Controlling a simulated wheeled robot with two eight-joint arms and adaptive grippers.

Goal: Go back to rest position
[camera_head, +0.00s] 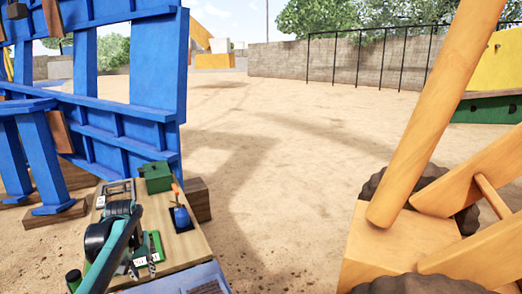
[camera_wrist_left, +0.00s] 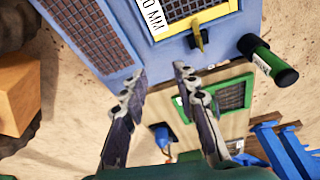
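My left gripper (camera_wrist_left: 156,76) is seen in the left wrist view with its two dark fingers apart and nothing between them. Its fingers point toward a blue machine with a yellow-framed mesh (camera_wrist_left: 190,10) and a label ending in "0 MM". In the head view my left gripper (camera_head: 146,264) is low over the wooden worktable (camera_head: 190,249), partly hidden by my arm. I cannot tell from these views whether it touches anything. My right gripper is in neither view.
On the table are a green box (camera_head: 156,178) and a small blue object with an orange handle (camera_head: 181,214). A blue steel frame (camera_head: 150,70) stands behind it. Open sand (camera_head: 270,150) lies between.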

